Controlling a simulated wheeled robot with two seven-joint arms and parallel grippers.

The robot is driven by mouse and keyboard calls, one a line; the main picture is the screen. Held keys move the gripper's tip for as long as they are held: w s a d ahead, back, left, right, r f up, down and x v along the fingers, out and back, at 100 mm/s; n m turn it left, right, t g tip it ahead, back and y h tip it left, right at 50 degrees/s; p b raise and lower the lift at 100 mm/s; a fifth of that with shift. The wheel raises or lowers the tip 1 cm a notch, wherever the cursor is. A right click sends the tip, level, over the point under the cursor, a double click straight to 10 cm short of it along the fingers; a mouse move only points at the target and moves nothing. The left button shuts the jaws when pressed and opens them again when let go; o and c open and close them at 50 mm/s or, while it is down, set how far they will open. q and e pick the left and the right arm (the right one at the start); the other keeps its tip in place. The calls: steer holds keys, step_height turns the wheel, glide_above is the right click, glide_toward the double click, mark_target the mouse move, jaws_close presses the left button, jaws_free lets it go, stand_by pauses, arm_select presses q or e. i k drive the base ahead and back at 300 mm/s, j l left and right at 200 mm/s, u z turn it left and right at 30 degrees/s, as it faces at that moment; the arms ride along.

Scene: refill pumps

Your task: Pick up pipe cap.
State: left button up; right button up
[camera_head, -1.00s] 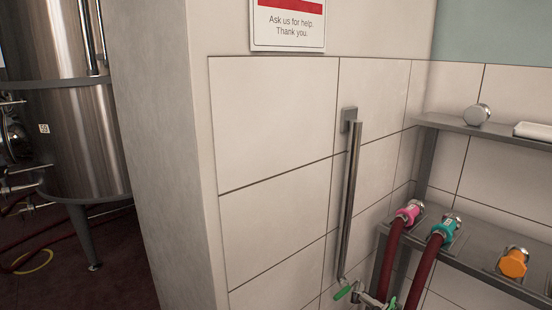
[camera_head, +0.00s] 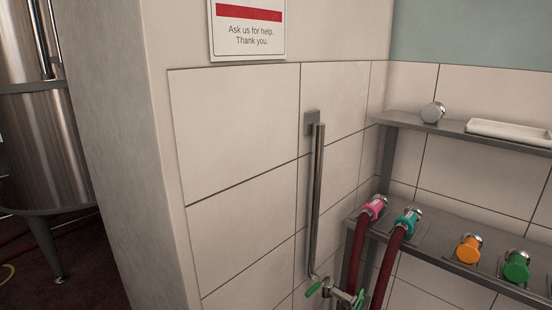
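A round silver metal piece (camera_head: 433,112), which looks like the pipe cap, rests on the upper shelf near its left end, beside a white tray. On the lower shelf an orange cap (camera_head: 468,249) and a green cap (camera_head: 516,267) sit on pipe ends. I cannot tell for certain which of these the task means. Neither of my grippers is in view.
The upper shelf (camera_head: 455,131) holds a white tray (camera_head: 505,131). On the lower shelf (camera_head: 432,251), pink (camera_head: 373,208) and teal (camera_head: 407,220) couplings carry red hoses. A vertical metal pipe (camera_head: 317,200) with a green-handled valve (camera_head: 314,289) stands left of them.

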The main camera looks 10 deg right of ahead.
mark_target(467, 253)
steer(key=z, duration=1.75)
